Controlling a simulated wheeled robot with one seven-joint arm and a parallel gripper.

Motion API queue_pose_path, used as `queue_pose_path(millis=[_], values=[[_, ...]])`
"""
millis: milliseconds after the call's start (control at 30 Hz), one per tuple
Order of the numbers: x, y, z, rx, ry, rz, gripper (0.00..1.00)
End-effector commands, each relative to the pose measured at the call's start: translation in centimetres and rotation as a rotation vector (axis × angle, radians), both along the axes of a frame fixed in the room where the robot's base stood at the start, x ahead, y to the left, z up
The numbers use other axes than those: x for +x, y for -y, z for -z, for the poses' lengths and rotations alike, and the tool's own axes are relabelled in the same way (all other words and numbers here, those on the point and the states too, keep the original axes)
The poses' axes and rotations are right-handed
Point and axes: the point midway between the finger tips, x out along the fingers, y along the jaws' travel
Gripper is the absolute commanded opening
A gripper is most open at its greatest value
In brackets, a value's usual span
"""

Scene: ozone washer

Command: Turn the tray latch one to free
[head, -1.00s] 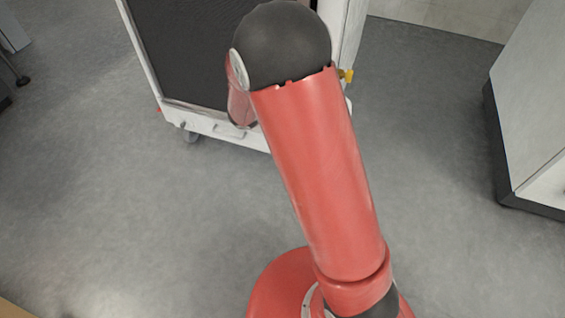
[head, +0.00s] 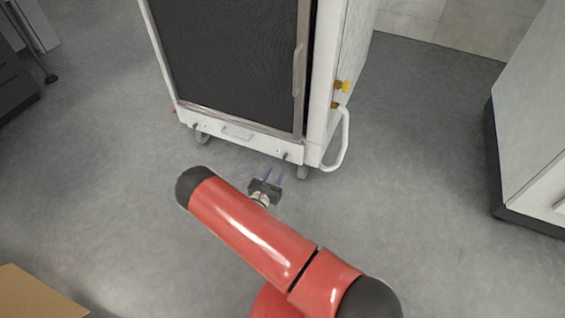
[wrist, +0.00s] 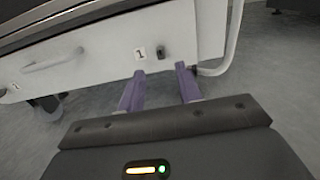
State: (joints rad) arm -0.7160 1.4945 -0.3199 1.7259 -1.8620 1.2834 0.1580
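The tray latch (wrist: 161,51) is a small dark knob beside a label marked 1, near the right end of the white tray front (wrist: 95,55). In the head view the latch (head: 284,156) is a tiny dark spot low on the cabinet front. My gripper (wrist: 159,70) is open, with two purple fingers spread and nothing between them. Its tips point at the tray front, just below the latch in the wrist view. In the head view my gripper (head: 274,174) is in front of the cabinet's lower right. I see no contact with the latch; its exact turn is too small to tell.
The wheeled white cabinet (head: 318,125) has a dark door panel, a tray handle (head: 236,133) and a curved side rail (head: 345,145) at right. Yellow fittings (head: 343,87) stick out of its side. Another cabinet (head: 530,120) stands far right. Grey floor between is open.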

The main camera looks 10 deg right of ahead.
Motion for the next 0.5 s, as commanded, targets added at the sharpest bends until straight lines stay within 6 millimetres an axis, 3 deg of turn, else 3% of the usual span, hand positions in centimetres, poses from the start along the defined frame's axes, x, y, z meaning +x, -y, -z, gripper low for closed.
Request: queue_pose_path(millis=[300,500], values=[[4.0,3.1,0.0,0.001,0.002,0.006,0.35],[5.2,4.0,0.0,0.000,0.000,0.005,0.35]])
